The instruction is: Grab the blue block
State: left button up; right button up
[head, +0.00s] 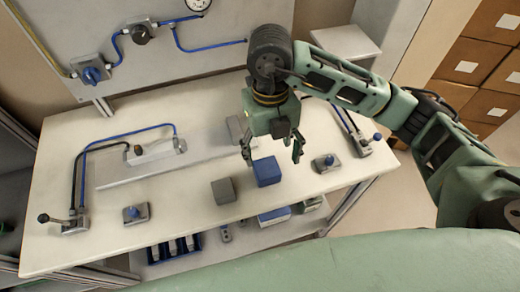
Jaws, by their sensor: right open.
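The blue block (267,171) sits on the white table, right of the middle. My right gripper (273,158) is open with its fingers pointing down, over and just behind the blue block. One finger shows to the left of the block and the other at its upper right. Whether the fingers touch the block I cannot tell. The space between the fingers looks empty. My left gripper is not in view.
A grey block (224,191) stands left of the blue one, and another grey block (236,128) is behind. A small blue-knobbed device (326,163) is to the right. A lever box (74,222) is at far left.

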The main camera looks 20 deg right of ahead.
aim_at(267, 167)
jog(key=shift+w+d+f, duration=0.1)
jog(key=shift+w+f, duration=0.05)
jog(key=shift+w, duration=0.05)
jog(key=shift+s+f, duration=0.1)
jog(key=shift+f, duration=0.2)
jog(key=f+p, duration=0.1)
jog(key=f, duration=0.1)
jog(key=f+p, duration=0.1)
jog(key=shift+s+a+f+p, duration=0.3)
jog(key=shift+a+f, duration=0.1)
notch_tip(267, 167, down, 2)
jog(key=shift+w+f, duration=0.1)
jog(key=shift+f, duration=0.3)
jog(key=c, duration=1.4)
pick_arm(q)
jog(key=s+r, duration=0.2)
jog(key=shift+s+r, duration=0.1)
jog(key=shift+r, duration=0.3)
